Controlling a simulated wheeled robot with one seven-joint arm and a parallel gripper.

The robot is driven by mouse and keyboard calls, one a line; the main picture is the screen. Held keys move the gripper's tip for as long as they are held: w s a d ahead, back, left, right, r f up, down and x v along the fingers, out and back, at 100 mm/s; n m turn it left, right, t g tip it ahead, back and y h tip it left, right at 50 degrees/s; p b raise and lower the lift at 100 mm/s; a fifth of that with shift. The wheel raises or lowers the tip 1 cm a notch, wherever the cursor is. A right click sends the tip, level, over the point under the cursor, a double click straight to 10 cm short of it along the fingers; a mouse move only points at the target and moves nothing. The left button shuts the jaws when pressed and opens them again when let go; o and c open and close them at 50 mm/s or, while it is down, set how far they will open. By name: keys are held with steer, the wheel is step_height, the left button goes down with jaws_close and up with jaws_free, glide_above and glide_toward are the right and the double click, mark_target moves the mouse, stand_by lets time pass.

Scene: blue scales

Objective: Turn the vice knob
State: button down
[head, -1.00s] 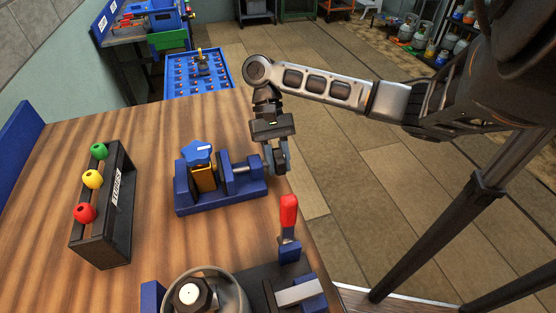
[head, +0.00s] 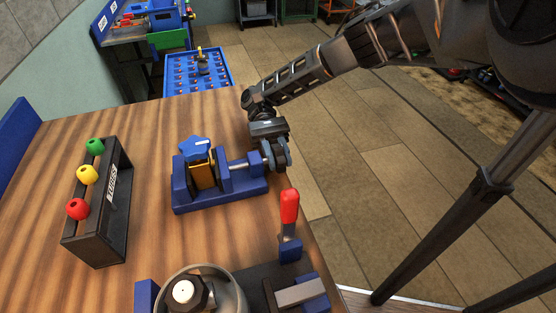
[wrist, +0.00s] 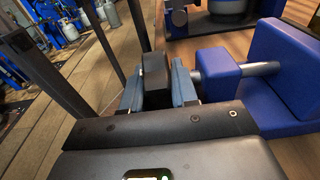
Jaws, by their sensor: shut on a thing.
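The blue vice (head: 230,196) sits on the wooden table, with a metal screw (head: 238,166) running out of its right side. My gripper (head: 272,157) is at the right end of the screw, by the table's edge. In the wrist view, its grey-blue finger pads are shut on the dark vice knob (wrist: 156,74), one on each side. The vice's blue body (wrist: 285,75) and screw (wrist: 259,68) show to the right. In the head view my gripper mostly hides the knob.
A red-handled clamp (head: 289,215) stands in front of the vice, near a round metal part (head: 212,283). A black rack (head: 112,200) with green, yellow and red balls stands at the left. A blue tray (head: 198,77) is beyond the table. Bare wood lies between rack and vice.

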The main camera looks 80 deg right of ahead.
steer(key=shift+g+y+b, duration=0.3)
steer(key=shift+y+b, duration=0.25)
steer(key=shift+y, duration=0.05)
steer(key=c, duration=1.2)
jaws_free()
steer(key=shift+c, duration=0.2)
